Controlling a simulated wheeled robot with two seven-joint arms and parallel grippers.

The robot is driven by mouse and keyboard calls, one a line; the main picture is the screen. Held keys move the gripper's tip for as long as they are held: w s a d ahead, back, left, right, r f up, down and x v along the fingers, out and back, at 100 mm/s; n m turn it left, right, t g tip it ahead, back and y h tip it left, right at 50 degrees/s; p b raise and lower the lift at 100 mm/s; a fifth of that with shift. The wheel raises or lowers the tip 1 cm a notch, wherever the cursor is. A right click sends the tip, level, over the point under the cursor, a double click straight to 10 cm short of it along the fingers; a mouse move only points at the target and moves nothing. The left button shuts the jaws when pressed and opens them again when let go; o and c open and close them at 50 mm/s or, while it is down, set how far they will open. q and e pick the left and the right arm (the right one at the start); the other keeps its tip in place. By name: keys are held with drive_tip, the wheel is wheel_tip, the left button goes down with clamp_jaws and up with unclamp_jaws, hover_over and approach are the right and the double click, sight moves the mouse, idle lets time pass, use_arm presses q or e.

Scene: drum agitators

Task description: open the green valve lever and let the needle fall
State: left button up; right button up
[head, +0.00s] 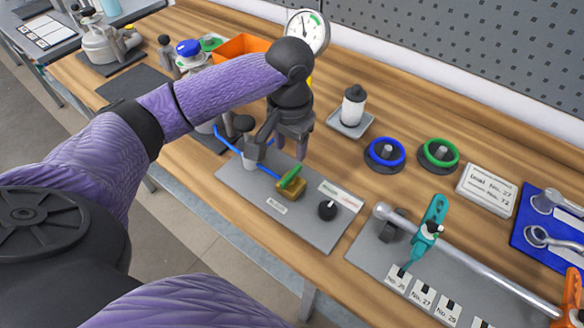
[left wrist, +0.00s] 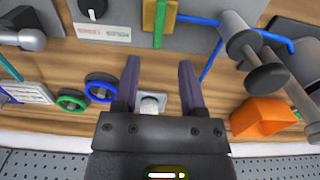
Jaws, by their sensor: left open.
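The green valve lever (head: 291,177) sits on a brass valve body (head: 291,190) on a grey plate. The lever lies crosswise to the blue tube (head: 232,149); it also shows at the top of the left wrist view (left wrist: 160,22). The round gauge (head: 307,32) with a needle stands at the back, partly hidden by my left arm; its exact reading is too small to tell. My left gripper (head: 291,148) is open and empty, behind the lever and apart from it. Its spread fingers show in the left wrist view (left wrist: 159,72). My right gripper is not in view.
On the same plate are a black knob (head: 327,210) and a label (head: 341,195). A white bottle (head: 353,108) and blue (head: 385,152) and green (head: 438,154) rings stand to the right. An orange bin (head: 240,46) is behind my arm. A teal-clamped rod (head: 470,258) lies front right.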

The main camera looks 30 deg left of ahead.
sight(291, 174)
use_arm(q)
wheel_tip(291, 174, down, 8)
drive_tip(key=shift+b, duration=1.05)
clamp_jaws()
drive_tip(key=shift+r, duration=0.1)
